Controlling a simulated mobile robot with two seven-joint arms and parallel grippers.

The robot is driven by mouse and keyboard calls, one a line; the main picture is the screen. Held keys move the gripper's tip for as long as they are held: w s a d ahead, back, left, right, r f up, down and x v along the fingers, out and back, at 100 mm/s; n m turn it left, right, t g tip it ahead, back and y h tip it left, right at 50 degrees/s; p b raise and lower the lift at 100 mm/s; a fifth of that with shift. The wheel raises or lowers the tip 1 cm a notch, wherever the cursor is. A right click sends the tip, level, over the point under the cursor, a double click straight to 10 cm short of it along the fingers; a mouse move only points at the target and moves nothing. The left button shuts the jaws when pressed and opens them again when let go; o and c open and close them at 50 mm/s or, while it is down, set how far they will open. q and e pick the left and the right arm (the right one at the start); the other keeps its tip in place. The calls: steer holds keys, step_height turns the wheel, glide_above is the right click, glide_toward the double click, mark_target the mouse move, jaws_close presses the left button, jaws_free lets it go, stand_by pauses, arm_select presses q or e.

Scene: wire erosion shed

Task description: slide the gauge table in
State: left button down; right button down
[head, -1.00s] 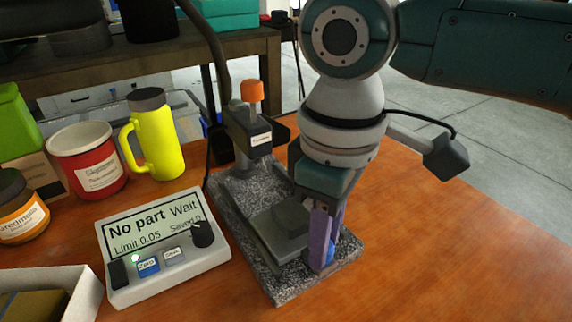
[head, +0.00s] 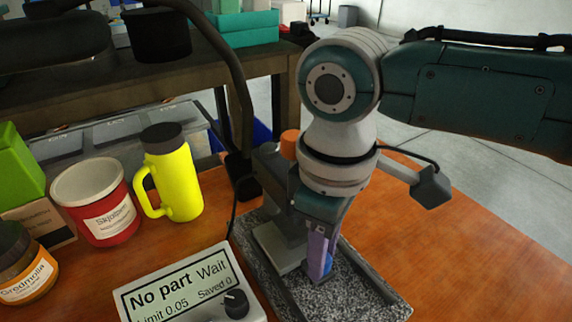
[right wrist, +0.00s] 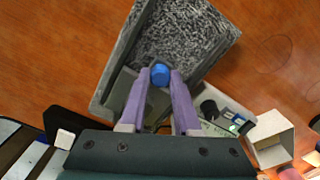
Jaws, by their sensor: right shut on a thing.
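The gauge table (head: 278,246) is a flat grey plate on a speckled granite base (head: 350,290); it sits toward the back, near the gauge post, with bare granite in front. Its blue knob (head: 328,263) is partly hidden in the head view by my right gripper (head: 321,258). In the right wrist view the blue knob (right wrist: 160,73) lies between the purple fingertips of my right gripper (right wrist: 158,82), which is shut on it. The gauge's orange cap (head: 290,144) shows behind my wrist, which hides much of the gauge. My left gripper is not in view.
A display unit (head: 180,289) reading "No part" and "Wait" stands left of the base. A yellow jug (head: 175,180), a red tin (head: 97,203) and an orange jar (head: 25,268) stand farther left. The wooden bench is clear on the right.

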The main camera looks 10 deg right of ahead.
steer(key=shift+w, duration=0.15)
steer(key=c, duration=1)
jaws_free()
steer(key=shift+o, duration=0.8)
steer(key=shift+w, duration=0.1)
steer(key=shift+o, duration=1.1)
step_height(320, 180, up, 10)
steer(key=p, duration=0.2)
steer(key=shift+p, duration=0.3)
